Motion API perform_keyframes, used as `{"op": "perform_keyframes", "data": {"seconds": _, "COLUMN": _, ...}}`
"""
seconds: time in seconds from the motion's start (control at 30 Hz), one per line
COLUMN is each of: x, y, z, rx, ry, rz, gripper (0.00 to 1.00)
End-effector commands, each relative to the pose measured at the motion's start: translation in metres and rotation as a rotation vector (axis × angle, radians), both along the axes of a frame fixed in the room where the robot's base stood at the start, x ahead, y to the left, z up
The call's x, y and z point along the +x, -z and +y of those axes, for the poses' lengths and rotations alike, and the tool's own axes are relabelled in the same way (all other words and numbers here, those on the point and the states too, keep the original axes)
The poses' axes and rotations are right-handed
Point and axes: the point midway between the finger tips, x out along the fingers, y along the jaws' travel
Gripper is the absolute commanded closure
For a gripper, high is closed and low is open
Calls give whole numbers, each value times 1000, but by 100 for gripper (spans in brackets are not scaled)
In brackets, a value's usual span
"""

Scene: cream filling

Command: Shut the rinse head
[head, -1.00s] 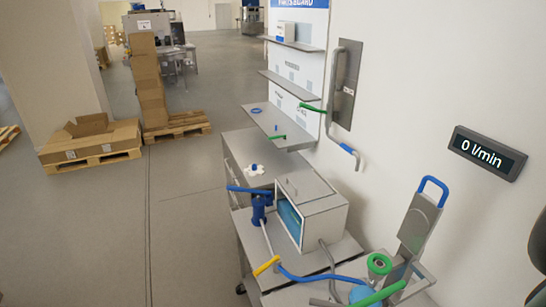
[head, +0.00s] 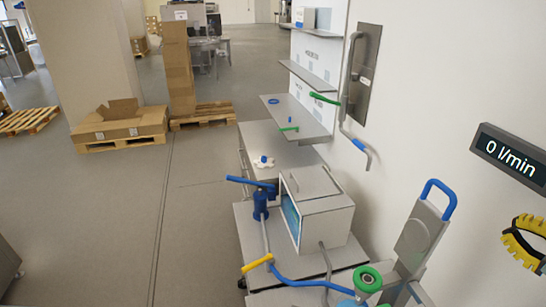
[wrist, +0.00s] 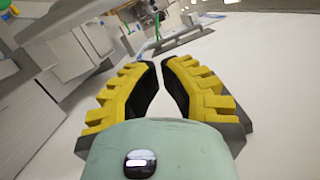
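I cannot tell for certain which part is the rinse head. A grey bent pipe (head: 346,100) with a green lever (head: 325,98) and a blue-tipped lower end (head: 362,153) is on the wall. On the bench, a blue valve body (head: 260,203) with a blue lever (head: 250,182) stands beside a steel box. A yellow-ended part (head: 257,263) joins a blue tube below it. My gripper (head: 508,234) is at the right edge, well apart from these. In the wrist view its yellow fingers (wrist: 158,63) curve inward with a narrow gap between the tips and hold nothing.
A wall display (head: 511,158) reads 0 l/min. The steel box (head: 324,212) stands on the bench. A green ring-shaped part (head: 367,279) and a plate with a blue handle (head: 422,232) are at lower right. Shelves (head: 297,118) stick out behind.

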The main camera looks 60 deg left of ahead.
Motion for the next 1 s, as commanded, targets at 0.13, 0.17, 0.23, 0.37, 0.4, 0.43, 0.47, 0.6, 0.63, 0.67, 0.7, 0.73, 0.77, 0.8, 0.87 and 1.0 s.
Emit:
{"op": "perform_keyframes", "data": {"seconds": 0.13, "x": -6, "y": -7, "z": 3, "rx": 17, "ry": -33, "rz": -7, "gripper": 100}}
{"op": "perform_keyframes", "data": {"seconds": 0.17, "x": -6, "y": -8, "z": 6, "rx": 18, "ry": -34, "rz": -6, "gripper": 100}}
{"op": "perform_keyframes", "data": {"seconds": 0.23, "x": -5, "y": -10, "z": 15, "rx": 18, "ry": -35, "rz": -4, "gripper": 100}}
{"op": "perform_keyframes", "data": {"seconds": 0.37, "x": -3, "y": -13, "z": 39, "rx": 19, "ry": -40, "rz": -2, "gripper": 100}}
{"op": "perform_keyframes", "data": {"seconds": 0.4, "x": -2, "y": -14, "z": 46, "rx": 17, "ry": -38, "rz": -2, "gripper": 100}}
{"op": "perform_keyframes", "data": {"seconds": 0.43, "x": -2, "y": -15, "z": 52, "rx": 17, "ry": -39, "rz": -2, "gripper": 100}}
{"op": "perform_keyframes", "data": {"seconds": 0.47, "x": -2, "y": -13, "z": 58, "rx": 17, "ry": -41, "rz": -1, "gripper": 100}}
{"op": "perform_keyframes", "data": {"seconds": 0.6, "x": 1, "y": -13, "z": 80, "rx": 13, "ry": -41, "rz": -3, "gripper": 100}}
{"op": "perform_keyframes", "data": {"seconds": 0.63, "x": 2, "y": -13, "z": 87, "rx": 15, "ry": -40, "rz": -3, "gripper": 100}}
{"op": "perform_keyframes", "data": {"seconds": 0.67, "x": 3, "y": -13, "z": 93, "rx": 15, "ry": -41, "rz": -2, "gripper": 100}}
{"op": "perform_keyframes", "data": {"seconds": 0.7, "x": 3, "y": -13, "z": 100, "rx": 14, "ry": -41, "rz": -3, "gripper": 100}}
{"op": "perform_keyframes", "data": {"seconds": 0.73, "x": 3, "y": -14, "z": 105, "rx": 14, "ry": -41, "rz": -3, "gripper": 100}}
{"op": "perform_keyframes", "data": {"seconds": 0.77, "x": 1, "y": -19, "z": 103, "rx": 16, "ry": -33, "rz": -4, "gripper": 100}}
{"op": "perform_keyframes", "data": {"seconds": 0.8, "x": -2, "y": -20, "z": 103, "rx": 16, "ry": -32, "rz": -5, "gripper": 100}}
{"op": "perform_keyframes", "data": {"seconds": 0.87, "x": -7, "y": -22, "z": 105, "rx": 17, "ry": -30, "rz": -5, "gripper": 100}}
{"op": "perform_keyframes", "data": {"seconds": 1.0, "x": -18, "y": -23, "z": 108, "rx": 16, "ry": -29, "rz": -4, "gripper": 100}}
